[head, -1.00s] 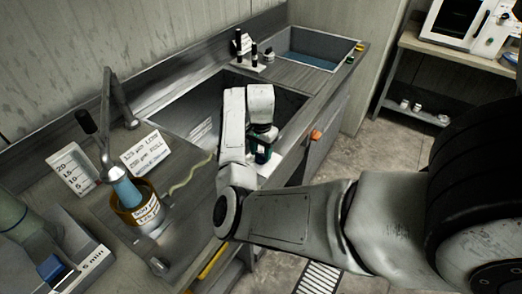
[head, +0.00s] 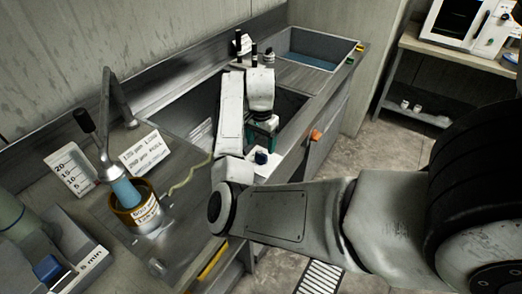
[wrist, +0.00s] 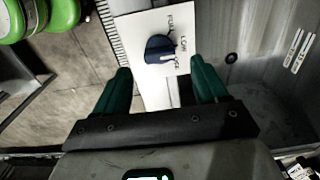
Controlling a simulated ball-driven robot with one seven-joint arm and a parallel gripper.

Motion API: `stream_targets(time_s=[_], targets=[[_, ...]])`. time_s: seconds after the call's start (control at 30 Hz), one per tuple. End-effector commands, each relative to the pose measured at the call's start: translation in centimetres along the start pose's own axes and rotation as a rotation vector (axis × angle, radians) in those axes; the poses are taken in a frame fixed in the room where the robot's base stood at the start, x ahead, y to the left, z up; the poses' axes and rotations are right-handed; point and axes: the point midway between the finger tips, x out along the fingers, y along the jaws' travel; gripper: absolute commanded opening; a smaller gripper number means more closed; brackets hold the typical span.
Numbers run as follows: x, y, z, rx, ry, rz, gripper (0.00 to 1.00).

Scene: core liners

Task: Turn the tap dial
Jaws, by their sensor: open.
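The tap dial (wrist: 160,48) is a dark blue knob on a white plate (wrist: 131,33) marked FULL, LOW and OFF. In the head view the dial (head: 261,157) sits on the sink's front edge, just below my gripper (head: 263,137). In the wrist view my gripper (wrist: 160,72) is open and empty, its green fingers apart. The dial appears between and just beyond the fingertips; contact is not visible. The OFF label is partly hard to read.
The sink basin (head: 190,110) lies behind my arm. An orange knob (head: 316,135) is on the front edge at right. Green round objects (wrist: 50,14) show in the wrist view.

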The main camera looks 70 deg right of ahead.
Motion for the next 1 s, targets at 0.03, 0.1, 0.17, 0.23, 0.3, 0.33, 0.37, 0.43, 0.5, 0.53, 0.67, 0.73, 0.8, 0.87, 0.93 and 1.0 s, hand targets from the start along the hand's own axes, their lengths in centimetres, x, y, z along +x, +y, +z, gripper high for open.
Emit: stream_targets(time_s=[0.03, 0.1, 0.17, 0.23, 0.3, 0.33, 0.37, 0.43, 0.5, 0.53, 0.67, 0.73, 0.8, 0.87, 0.93, 1.0], targets=[[-1.0, -0.1, -0.1, 0.002, 0.003, -0.004, 0.72], [-2.3, -0.1, -0.1, 0.002, 0.002, -0.003, 0.72], [-3.4, -0.1, -0.1, 0.002, 0.002, -0.004, 0.72], [-4.5, -0.1, -0.1, 0.002, 0.001, -0.003, 0.72], [-5.4, -0.1, 0.0, 0.000, 0.000, -0.003, 0.72], [-5.6, -0.1, 0.0, 0.000, 0.001, -0.002, 0.72], [-5.9, 0.0, 0.0, 0.001, 0.001, -0.002, 0.72], [-6.3, 0.0, 0.0, 0.001, 0.001, -0.001, 0.72], [-6.5, 0.0, 0.0, 0.001, 0.000, -0.001, 0.72], [-6.5, 0.0, 0.0, 0.001, 0.000, -0.001, 0.72], [-6.5, 0.0, 0.0, 0.001, 0.000, 0.000, 0.72], [-6.5, 0.0, 0.0, 0.001, 0.000, 0.000, 0.72], [-6.5, 0.0, 0.0, 0.000, 0.000, 0.000, 0.72], [-6.5, 0.0, 0.0, 0.000, 0.000, 0.000, 0.72], [-6.5, 0.0, 0.0, 0.000, 0.000, 0.000, 0.72], [-6.5, 0.0, 0.0, 0.000, 0.000, 0.000, 0.72]])
